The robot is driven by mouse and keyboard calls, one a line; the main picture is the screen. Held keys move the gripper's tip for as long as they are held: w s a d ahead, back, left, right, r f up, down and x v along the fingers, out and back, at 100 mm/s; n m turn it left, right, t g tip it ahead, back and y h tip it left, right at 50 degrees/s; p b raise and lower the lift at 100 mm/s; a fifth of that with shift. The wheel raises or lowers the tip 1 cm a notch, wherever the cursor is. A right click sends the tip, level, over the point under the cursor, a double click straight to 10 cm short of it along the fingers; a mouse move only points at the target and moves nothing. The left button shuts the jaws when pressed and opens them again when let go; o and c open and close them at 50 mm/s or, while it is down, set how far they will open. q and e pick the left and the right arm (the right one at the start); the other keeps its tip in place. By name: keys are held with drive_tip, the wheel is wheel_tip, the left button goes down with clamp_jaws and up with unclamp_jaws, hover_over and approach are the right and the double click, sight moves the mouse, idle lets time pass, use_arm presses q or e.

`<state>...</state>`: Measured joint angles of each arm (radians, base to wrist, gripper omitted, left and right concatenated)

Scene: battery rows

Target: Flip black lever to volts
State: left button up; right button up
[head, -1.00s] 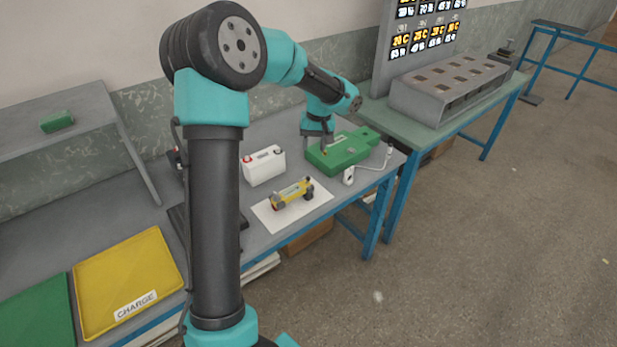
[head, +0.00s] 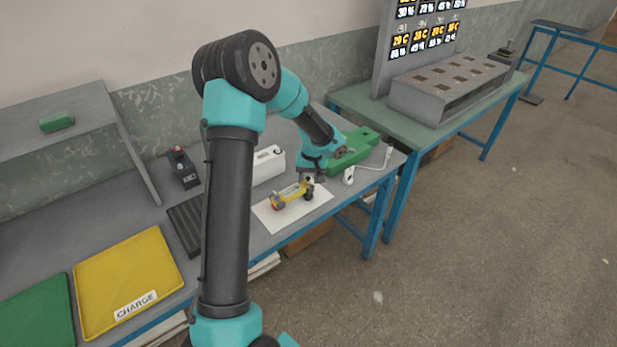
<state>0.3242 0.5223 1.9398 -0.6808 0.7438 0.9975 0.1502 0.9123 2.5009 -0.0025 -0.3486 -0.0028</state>
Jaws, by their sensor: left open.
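My left gripper (head: 313,178) is open and points down close to the right end of a yellow device (head: 291,195) with dark and red ends. The device lies on a white sheet (head: 316,206). I cannot tell whether the gripper touches it. A green unit (head: 363,139) stands behind the gripper, partly covered by my wrist. No black lever or volts mark can be made out at this size. My right gripper is out of view.
A yellow CHARGE tray (head: 160,262) and green tray (head: 35,318) lie at left. A white cabled piece (head: 348,176) sits near the bench edge.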

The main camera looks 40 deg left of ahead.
use_arm(q)
drive_tip(key=shift+c, duration=0.4)
clamp_jaws()
drive_tip(key=shift+d+y, duration=0.25)
drive_tip(key=shift+y, duration=0.55)
drive_tip(key=shift+o, duration=0.4)
unclamp_jaws()
drive_tip(key=s+v, duration=0.1)
drive_tip(key=v, duration=1.6)
drive_tip(key=shift+w, duration=0.2)
